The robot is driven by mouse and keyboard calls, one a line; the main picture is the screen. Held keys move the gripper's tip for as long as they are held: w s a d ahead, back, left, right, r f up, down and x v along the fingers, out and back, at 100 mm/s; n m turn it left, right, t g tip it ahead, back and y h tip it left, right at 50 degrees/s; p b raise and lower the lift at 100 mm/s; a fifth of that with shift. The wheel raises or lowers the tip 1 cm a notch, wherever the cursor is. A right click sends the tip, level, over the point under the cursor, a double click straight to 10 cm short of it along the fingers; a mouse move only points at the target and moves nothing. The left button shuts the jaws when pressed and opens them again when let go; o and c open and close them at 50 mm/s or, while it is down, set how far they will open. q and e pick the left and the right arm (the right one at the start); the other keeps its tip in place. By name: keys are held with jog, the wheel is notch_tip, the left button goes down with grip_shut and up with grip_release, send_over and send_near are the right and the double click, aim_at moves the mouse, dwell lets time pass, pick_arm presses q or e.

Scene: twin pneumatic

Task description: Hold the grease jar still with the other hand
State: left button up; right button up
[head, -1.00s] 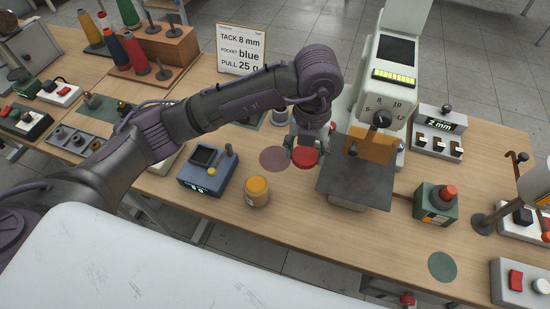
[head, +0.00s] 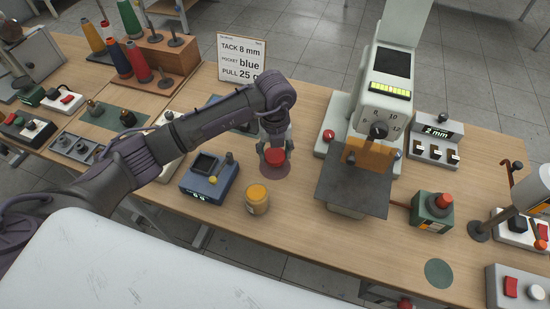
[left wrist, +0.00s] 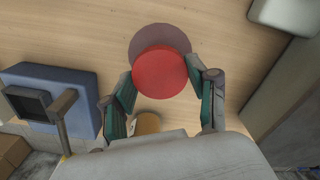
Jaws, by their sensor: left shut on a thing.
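A small amber jar with a yellow top (head: 257,199) stands upright on the wooden bench; no label reads as grease. It also shows partly in the left wrist view (left wrist: 147,123), below the jaws. My left gripper (head: 274,152) is behind this jar in the head view, apart from it. It is shut on a red round piece (left wrist: 159,73), with one finger on each side. The red piece is over a mauve disc (head: 274,171) on the bench; I cannot tell whether it touches. My right gripper is not in view.
A blue box with a screen and lever (head: 209,178) stands left of the jar. A white press with a dark plate (head: 352,190) stands to the right. A green box with a red button (head: 432,212) is farther right. The bench in front of the jar is clear.

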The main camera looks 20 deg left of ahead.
aim_at(275, 155)
pick_arm(q)
notch_tip(275, 155, down, 3)
jog(key=shift+f+p, duration=0.15)
jog(key=shift+p, duration=0.25)
jog(key=shift+f, duration=0.3)
jog(key=shift+f, duration=0.2)
jog(key=o, duration=1.3)
jog(key=shift+r, duration=0.15)
